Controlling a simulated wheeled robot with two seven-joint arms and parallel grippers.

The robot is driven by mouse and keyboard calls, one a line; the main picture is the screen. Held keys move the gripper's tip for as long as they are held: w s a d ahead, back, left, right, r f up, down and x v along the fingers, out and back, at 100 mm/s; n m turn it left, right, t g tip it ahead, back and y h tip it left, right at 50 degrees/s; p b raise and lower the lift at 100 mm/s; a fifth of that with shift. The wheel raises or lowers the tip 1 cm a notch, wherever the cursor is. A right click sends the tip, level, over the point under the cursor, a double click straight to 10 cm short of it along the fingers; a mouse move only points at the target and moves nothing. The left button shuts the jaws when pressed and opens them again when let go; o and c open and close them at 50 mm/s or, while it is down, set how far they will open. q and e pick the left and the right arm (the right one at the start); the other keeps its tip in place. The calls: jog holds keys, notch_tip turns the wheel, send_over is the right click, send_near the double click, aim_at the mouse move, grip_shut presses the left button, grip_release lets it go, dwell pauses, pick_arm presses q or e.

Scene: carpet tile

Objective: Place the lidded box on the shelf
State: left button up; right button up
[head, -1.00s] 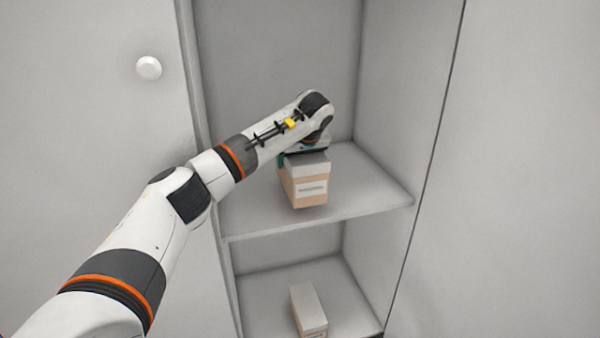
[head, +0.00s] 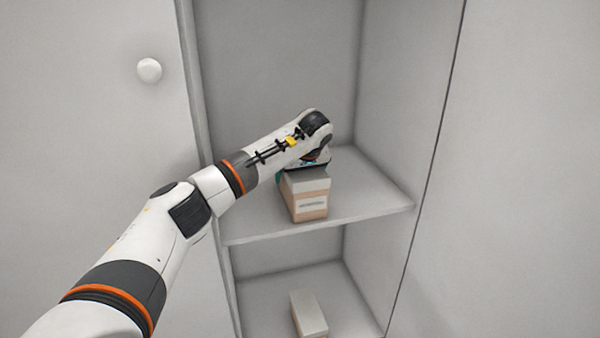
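The lidded box (head: 309,204), tan with a pale grey lid and a white label, is upright at the front of the upper shelf (head: 365,196). Its base is close to the shelf's front edge; I cannot tell if it touches the board. My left gripper (head: 304,172) is directly above the box and grips it from the top. The fingers are mostly hidden behind the wrist and lid. My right gripper is out of view.
A second similar box (head: 308,312) stands on the lower shelf (head: 262,294). Cabinet walls bound the upper compartment left, right and back. The upper shelf is clear to the right of the held box. A door with a round white knob (head: 149,70) is at left.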

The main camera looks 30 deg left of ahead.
pick_arm(q)
jog(key=shift+r, duration=0.35)
jog(key=p+v, duration=0.1)
jog(key=v, duration=0.2)
jog(key=shift+r, duration=0.2)
jog(key=p+v, duration=0.1)
jog(key=v, duration=0.7)
jog(key=shift+s+d, duration=0.1)
jog(key=shift+d, duration=0.1)
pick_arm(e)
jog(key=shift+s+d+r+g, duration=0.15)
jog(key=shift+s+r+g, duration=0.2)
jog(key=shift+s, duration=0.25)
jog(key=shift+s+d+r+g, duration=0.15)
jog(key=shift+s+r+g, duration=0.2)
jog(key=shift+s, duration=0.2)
